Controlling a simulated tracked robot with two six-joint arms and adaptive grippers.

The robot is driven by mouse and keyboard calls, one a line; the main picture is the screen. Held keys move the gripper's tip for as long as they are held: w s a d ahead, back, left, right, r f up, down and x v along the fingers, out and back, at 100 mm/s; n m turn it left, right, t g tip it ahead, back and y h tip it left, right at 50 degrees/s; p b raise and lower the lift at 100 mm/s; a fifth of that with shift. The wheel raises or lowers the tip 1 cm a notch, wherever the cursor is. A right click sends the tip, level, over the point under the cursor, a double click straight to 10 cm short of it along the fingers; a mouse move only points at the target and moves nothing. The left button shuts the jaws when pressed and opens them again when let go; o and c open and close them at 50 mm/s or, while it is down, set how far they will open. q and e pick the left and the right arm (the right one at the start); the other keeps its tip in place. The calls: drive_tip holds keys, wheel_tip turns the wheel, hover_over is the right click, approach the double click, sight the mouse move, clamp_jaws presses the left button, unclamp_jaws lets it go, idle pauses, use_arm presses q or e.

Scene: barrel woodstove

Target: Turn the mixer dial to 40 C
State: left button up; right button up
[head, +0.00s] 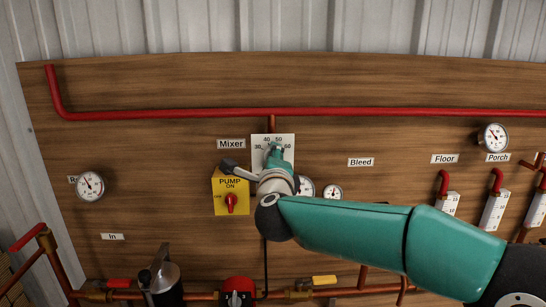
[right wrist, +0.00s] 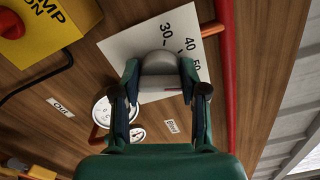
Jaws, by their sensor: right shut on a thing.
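In the right wrist view the plate (right wrist: 122,46) shows the marks 30, 40 and 50. My right gripper (head: 275,152) is at the plate, and in the right wrist view its two fingers (right wrist: 159,68) are closed on opposite sides of the knob. In the head view the gripper hides most of the knob. I cannot make out which mark the knob points to. My left gripper is not in view.
The yellow pump box (head: 221,203) with its red switch (head: 231,203) is close below left of the dial. A red pipe (head: 180,112) runs above the plate. Small gauges (head: 332,192) sit below right.

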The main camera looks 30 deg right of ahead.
drive_tip(key=n, duration=0.1)
drive_tip(key=n+p, duration=0.1)
drive_tip(key=n, duration=0.2)
drive_tip(key=shift+w+a+f+n+p, duration=0.1)
drive_tip(key=shift+f+n+p, duration=0.15)
drive_tip(key=shift+n+p, duration=0.05)
drive_tip(key=shift+f+n+p, duration=0.2)
drive_tip(key=shift+n+p, duration=0.3)
drive_tip(key=shift+n, duration=1.1)
drive_tip(key=o, duration=1.2)
drive_tip(key=shift+c, duration=0.2)
drive_tip(key=shift+r, duration=0.15)
drive_tip(key=v, duration=1.2)
